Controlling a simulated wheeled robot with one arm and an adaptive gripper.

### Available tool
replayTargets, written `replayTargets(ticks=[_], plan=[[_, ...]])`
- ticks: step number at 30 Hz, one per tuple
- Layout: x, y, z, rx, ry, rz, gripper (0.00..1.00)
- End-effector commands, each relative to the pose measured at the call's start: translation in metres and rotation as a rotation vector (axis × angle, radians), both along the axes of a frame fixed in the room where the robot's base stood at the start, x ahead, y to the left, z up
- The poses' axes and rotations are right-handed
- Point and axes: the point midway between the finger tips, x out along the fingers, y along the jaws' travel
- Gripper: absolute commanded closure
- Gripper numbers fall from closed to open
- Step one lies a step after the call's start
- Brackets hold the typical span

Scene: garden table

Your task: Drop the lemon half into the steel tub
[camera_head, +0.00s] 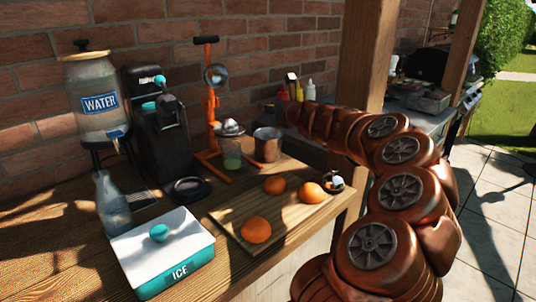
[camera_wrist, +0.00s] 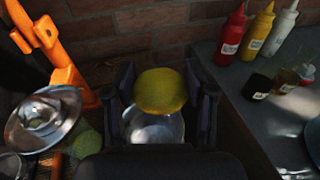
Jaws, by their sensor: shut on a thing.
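The yellow lemon half (camera_wrist: 161,91) is between the two dark fingers of my gripper (camera_wrist: 162,97) in the wrist view. My gripper is shut on it. The steel tub (camera_wrist: 156,130) shows below and partly behind the lemon half, which hides part of its opening. In the head view the steel tub (camera_head: 267,147) stands upright on the wooden table, beside the orange press. My arm reaches to the area behind and right of the tub there. The lemon half cannot be made out in the head view.
The orange press (camera_head: 212,110) with a metal cup stands left of the tub. A cutting board (camera_head: 232,215) with oranges lies in front. Sauce bottles (camera_wrist: 232,32) stand on a grey counter to the right. A brick wall is behind.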

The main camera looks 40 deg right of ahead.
Motion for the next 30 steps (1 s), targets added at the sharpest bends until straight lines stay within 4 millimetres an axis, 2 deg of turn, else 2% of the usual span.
replayTargets(ticks=[1,7,20,21,28,30], plan=[[0.000,0.000,-0.011,0.000,0.000,0.000,0.85],[0.000,0.000,-0.025,0.001,0.000,-0.001,0.85],[0.000,0.000,-0.027,0.001,0.000,-0.001,0.85],[0.000,0.000,-0.027,0.001,0.000,-0.001,0.42],[0.000,0.000,-0.028,0.001,0.000,-0.001,0.18],[0.000,0.000,-0.028,0.001,0.000,-0.001,0.15]])
